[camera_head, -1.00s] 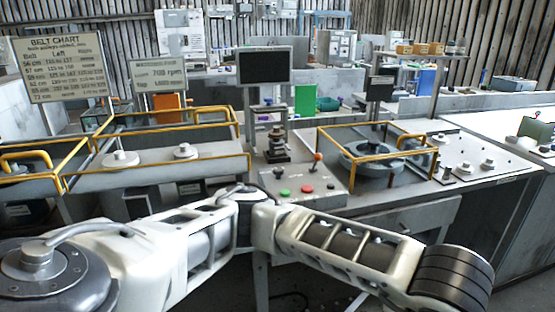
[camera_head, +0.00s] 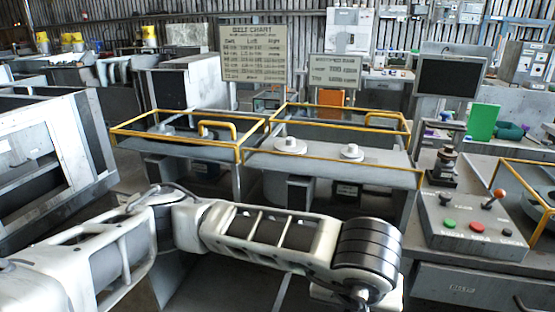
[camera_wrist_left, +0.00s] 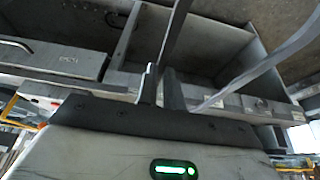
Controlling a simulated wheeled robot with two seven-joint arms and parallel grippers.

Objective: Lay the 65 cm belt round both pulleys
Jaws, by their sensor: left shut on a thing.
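Two pale round pulleys with hubs, a left one (camera_head: 290,146) and a right one (camera_head: 351,153), sit side by side on a grey deck inside a yellow guard rail. No belt shows round them. My left arm crosses the front of the head view, with its gripper hidden below the wrist. In the left wrist view my left gripper (camera_wrist_left: 160,88) is shut on a thin grey band, seemingly the belt (camera_wrist_left: 265,63), which loops up out of the picture. Its 65 cm marking cannot be read. My right gripper is not in view.
The yellow rail (camera_head: 335,158) runs along the front of the pulley deck. A belt chart (camera_head: 254,55) and a smaller sign (camera_head: 335,71) stand behind. A control box (camera_head: 470,222) with buttons and a lever is at right. A grey cabinet (camera_head: 50,150) stands at left.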

